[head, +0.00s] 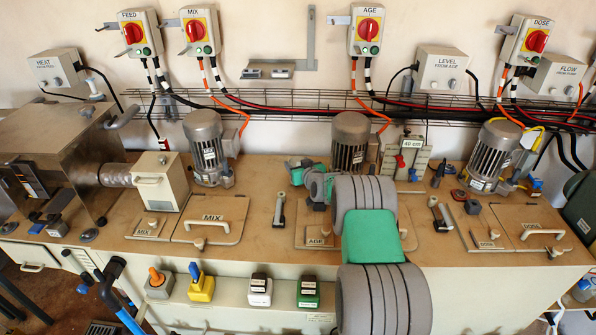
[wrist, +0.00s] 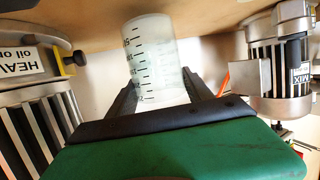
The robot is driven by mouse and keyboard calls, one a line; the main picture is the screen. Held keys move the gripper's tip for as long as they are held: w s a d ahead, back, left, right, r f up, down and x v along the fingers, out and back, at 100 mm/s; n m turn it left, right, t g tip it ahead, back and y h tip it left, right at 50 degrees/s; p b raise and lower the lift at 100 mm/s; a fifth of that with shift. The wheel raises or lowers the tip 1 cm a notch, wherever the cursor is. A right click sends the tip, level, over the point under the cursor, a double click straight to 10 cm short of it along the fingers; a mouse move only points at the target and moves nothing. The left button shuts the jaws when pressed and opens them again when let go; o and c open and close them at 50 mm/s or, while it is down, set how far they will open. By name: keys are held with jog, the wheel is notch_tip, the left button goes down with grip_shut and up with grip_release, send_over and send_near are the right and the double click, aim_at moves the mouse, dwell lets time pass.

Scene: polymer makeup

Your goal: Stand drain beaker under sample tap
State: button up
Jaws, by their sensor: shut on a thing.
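The drain beaker (wrist: 155,60) is a translucent, whitish cup with dark graduation marks. It stands out beyond my gripper (wrist: 158,85), whose two dark fingers are shut on its sides. In the wrist view it is close to upright, with a slight tilt. In the head view my grey and green arm reaches over the middle of the bench. There I cannot make out the beaker or the fingers clearly behind it. I cannot surely identify the sample tap.
A ribbed motor with a HEAVY oil label (wrist: 24,62) is close on the left, and the MIX motor (wrist: 280,60) is on the right. A brown surface (wrist: 85,18) spans the top. The bench (head: 262,200) holds hatches, handles and motors (head: 349,140).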

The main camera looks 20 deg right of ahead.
jog(key=s+a+r+b, duration=0.4)
jog(key=s+r, duration=0.7)
jog(key=s, duration=0.2)
jog(key=s+a+f, duration=0.2)
jog(key=s+a, duration=1)
jog(key=s, duration=0.5)
jog(key=w+d+r+b, duration=0.2)
jog(key=w+d+b, duration=0.3)
jog(key=w+d, duration=1)
jog(key=w+f+p, duration=0.1)
jog(key=w+f, duration=0.2)
jog(key=w, duration=0.1)
jog(key=w+f+p, duration=0.1)
jog(key=w+f, duration=0.2)
jog(key=w, duration=0.2)
jog(key=w+f+p, duration=0.1)
jog(key=w+f, duration=0.1)
jog(key=w, duration=0.3)
jog(key=shift+w+d+f, duration=0.25)
jog(key=shift+d+f, duration=0.15)
jog(key=f+p, duration=0.1)
jog(key=f, duration=0.2)
jog(key=shift+w+f, duration=0.2)
jog(key=shift+f, duration=0.3)
jog(key=o, duration=1.5)
